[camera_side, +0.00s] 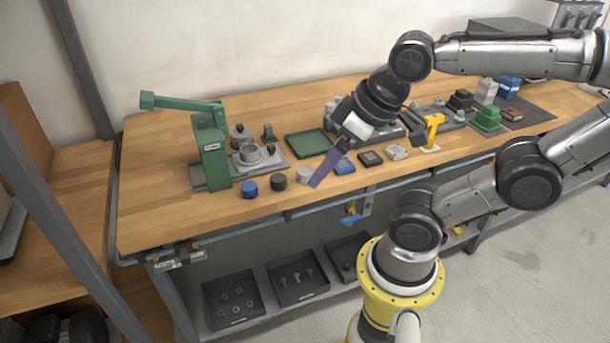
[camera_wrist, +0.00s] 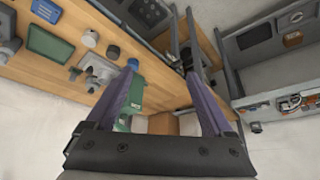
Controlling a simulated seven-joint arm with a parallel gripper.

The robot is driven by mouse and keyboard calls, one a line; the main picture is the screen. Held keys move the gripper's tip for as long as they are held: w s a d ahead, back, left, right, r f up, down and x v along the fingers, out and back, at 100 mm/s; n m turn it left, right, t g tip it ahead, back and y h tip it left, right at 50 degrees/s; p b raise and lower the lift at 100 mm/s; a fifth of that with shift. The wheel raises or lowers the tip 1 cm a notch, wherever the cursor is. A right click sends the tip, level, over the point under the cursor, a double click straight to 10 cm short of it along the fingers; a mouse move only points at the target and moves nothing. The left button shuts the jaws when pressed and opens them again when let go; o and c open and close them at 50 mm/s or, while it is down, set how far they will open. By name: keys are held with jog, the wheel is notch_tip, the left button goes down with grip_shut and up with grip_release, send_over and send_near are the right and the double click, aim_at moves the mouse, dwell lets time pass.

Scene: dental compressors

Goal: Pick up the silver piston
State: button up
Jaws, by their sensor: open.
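The silver piston (camera_side: 304,174) is a short, light grey cylinder near the front edge of the wooden bench, at the right end of a row with a dark piston (camera_side: 278,181) and a blue piston (camera_side: 249,188). A light grey cylinder (camera_wrist: 90,38) that looks like it shows in the wrist view, left of the blue one (camera_wrist: 113,52). My gripper (camera_side: 319,182) has purple fingers, tilted down and left, and appears just right of the silver piston in the side view. In the wrist view the fingers (camera_wrist: 160,70) are apart with nothing held between them.
A green press (camera_side: 212,150) stands at the left, beside a grey fixture (camera_side: 275,161). A green tray (camera_side: 305,143) lies behind the pistons. Blue, black and grey blocks (camera_side: 370,158) and a yellow part (camera_side: 432,130) stand to the right. Bins (camera_side: 230,303) sit below the bench.

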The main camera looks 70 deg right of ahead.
jog(key=w+d+r+m, duration=0.1)
jog(key=w+r+m, duration=0.2)
jog(key=m, duration=0.2)
jog(key=m+g, duration=0.6)
jog(key=m, duration=0.6)
send_over(305, 171)
notch_tip(305, 171, down, 9)
notch_tip(305, 171, down, 13)
jog(key=shift+d+f, duration=0.1)
jog(key=shift+c, duration=0.4)
grip_shut()
